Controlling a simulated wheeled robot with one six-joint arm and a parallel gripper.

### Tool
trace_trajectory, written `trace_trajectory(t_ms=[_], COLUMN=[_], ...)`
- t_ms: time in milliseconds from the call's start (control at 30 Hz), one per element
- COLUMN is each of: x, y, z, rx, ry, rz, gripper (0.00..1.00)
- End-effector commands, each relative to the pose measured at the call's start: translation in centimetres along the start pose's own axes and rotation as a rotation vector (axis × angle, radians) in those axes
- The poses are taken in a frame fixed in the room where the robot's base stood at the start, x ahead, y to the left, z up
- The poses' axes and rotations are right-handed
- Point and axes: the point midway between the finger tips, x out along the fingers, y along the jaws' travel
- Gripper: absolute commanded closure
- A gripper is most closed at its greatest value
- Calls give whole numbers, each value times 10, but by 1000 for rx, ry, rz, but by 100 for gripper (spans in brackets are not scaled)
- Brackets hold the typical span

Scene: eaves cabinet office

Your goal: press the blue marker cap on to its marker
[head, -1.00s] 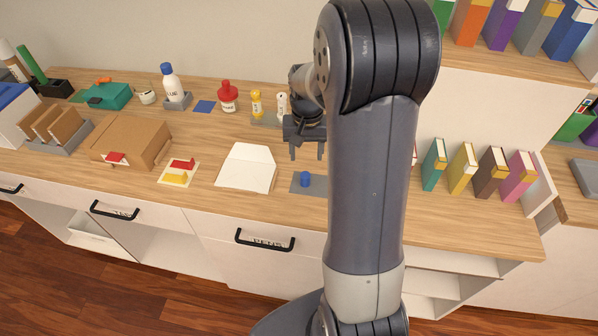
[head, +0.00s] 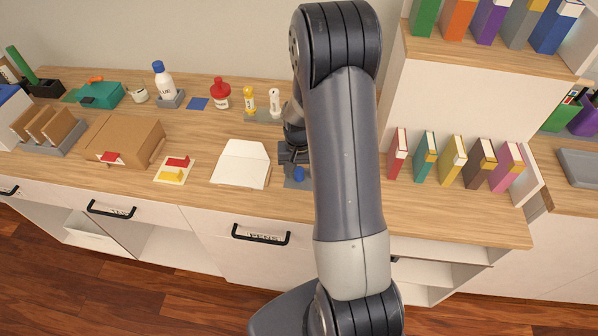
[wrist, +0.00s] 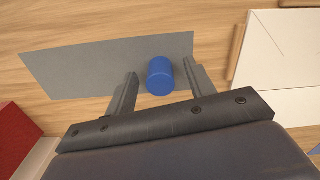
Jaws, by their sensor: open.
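The blue cap (head: 299,174) stands on a flat grey mat (head: 290,184) near the counter's front. In the wrist view the cap (wrist: 160,75) is between the two fingers of my gripper (wrist: 159,70), with gaps on both sides. My gripper is open and holds nothing; in the head view my arm hides part of it. At the back, a yellow upright piece (head: 249,98) and a white upright piece (head: 274,101) stand on a grey holder (head: 262,115). They look like markers, but which one takes the blue cap is too small to tell.
A white sloped box (head: 241,164) lies left of the mat. A row of books (head: 452,160) stands right of my arm.

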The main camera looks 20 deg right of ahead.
Motion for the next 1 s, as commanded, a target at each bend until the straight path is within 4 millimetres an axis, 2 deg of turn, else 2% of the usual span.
trace_trajectory(t_ms=[167, 700, 1000], x=[0, 0, -4], y=[0, 0, 0], z=[0, 0, -1], rx=[0, 0, 0], ry=[1, 1, 2], rz=[0, 0, 0], gripper=[50, 94, 95])
